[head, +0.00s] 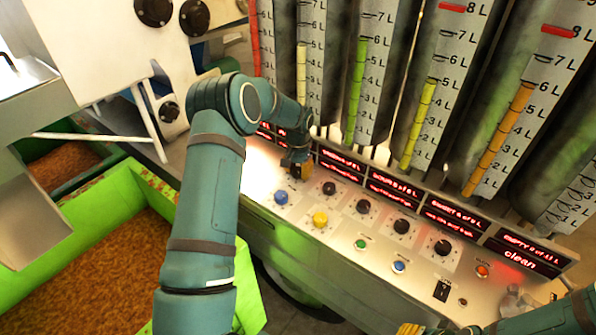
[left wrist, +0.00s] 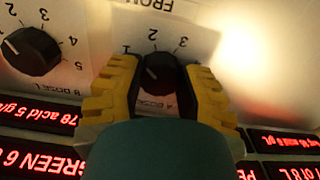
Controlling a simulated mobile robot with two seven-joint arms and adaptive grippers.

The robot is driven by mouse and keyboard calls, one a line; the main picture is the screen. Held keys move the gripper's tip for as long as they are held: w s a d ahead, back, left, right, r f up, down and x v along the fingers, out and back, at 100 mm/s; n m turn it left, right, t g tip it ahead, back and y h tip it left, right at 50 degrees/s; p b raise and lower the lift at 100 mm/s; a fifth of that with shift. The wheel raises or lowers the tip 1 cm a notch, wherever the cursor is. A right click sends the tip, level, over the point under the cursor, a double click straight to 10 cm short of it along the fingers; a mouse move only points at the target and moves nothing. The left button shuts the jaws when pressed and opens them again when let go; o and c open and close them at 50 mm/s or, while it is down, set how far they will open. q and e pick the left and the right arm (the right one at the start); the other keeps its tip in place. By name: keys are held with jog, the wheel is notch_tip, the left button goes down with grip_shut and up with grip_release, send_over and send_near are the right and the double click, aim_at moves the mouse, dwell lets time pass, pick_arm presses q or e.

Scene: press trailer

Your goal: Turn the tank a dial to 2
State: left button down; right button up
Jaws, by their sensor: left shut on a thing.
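The tank A dial (left wrist: 162,78) is a black knob on a white plate marked "A DOSE L" in the left wrist view. The figures 2 and 3 show upside down above it. Its white pointer line slants up and left; I cannot tell the exact figure it meets. My left gripper (left wrist: 160,85) has its yellow fingers shut on the dial, one on each side. In the head view my left gripper (head: 298,171) reaches down to the panel and hides this dial. My right gripper (head: 410,328) shows only as a yellow fingertip at the bottom edge.
The B dial (left wrist: 30,50) is beside it. More black knobs (head: 363,206) run along the panel, with a blue button (head: 281,198) and a yellow button (head: 320,218) in front. Red text displays (head: 397,186) and tall gauge tubes (head: 425,110) stand behind. A green bin (head: 82,211) is left.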

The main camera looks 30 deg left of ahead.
aim_at(298, 170)
pick_arm(q)
jog(key=m, duration=0.4)
jog(key=shift+f+m, duration=0.1)
jog(key=shift+m, duration=0.3)
jog(key=shift+s, duration=0.1)
dwell(0.3)
jog(key=shift+c, duration=2.3)
grip_release()
notch_tip(298, 170, up, 12)
